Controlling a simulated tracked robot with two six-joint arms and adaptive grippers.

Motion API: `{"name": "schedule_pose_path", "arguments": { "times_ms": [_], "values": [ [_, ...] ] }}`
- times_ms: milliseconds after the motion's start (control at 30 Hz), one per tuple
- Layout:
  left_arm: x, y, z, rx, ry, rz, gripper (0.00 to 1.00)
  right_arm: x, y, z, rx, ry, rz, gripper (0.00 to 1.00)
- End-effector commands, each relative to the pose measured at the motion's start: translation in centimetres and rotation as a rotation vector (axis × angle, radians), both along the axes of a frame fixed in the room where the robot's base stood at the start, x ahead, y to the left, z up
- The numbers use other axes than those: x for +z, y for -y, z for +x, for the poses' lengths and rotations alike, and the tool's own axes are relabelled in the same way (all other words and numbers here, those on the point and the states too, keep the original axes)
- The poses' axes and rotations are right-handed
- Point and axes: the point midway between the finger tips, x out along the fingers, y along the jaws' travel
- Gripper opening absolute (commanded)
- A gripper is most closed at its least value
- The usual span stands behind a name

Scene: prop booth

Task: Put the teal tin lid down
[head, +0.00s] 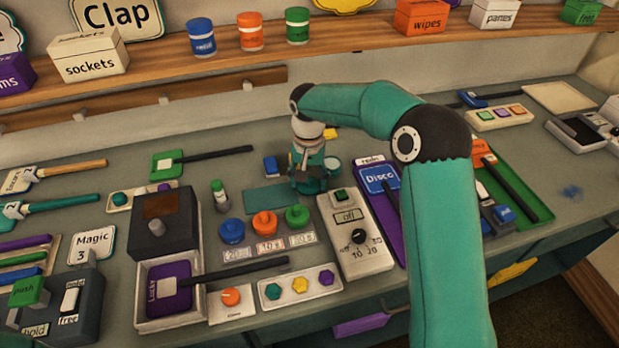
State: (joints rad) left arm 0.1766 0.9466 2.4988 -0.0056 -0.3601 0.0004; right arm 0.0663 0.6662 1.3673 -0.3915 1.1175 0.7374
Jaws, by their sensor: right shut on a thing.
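My right gripper (307,172) points down over the middle of the bench and is shut on the teal tin lid (311,186). The fingers and wrist hide most of the lid, and I cannot tell whether it touches the bench. A flat teal mat (268,199) lies just left of the lid. A small round tin (333,166) with a pale top stands close on the right of the gripper. My left gripper is not in view.
Blue (231,230), orange (265,222) and green (297,215) knobbed weights stand in front of the mat. A dial box (354,236) is to the front right. A green-capped bottle (220,194) and a blue block (271,166) are near. A shelf (340,48) runs behind.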

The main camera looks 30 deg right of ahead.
Motion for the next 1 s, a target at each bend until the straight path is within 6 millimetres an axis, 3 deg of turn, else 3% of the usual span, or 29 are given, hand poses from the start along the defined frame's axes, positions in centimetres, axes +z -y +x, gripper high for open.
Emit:
{"name": "schedule_pose_path", "arguments": {
  "times_ms": [400, 433, 567, 1000],
  "values": [
    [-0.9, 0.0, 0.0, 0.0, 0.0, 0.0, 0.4, -1.2, 0.0, 0.0, 0.0, 0.0, 0.0, 0.45],
    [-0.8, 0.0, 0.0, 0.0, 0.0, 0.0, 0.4, -1.0, 0.0, 0.0, 0.0, 0.0, 0.0, 0.68],
    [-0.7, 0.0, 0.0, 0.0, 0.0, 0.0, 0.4, -1.0, 0.0, 0.0, 0.0, 0.0, 0.0, 0.88],
    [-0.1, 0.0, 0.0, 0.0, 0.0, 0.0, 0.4, -0.1, 0.0, 0.0, 0.0, 0.001, -0.001, 0.88]
  ]
}}
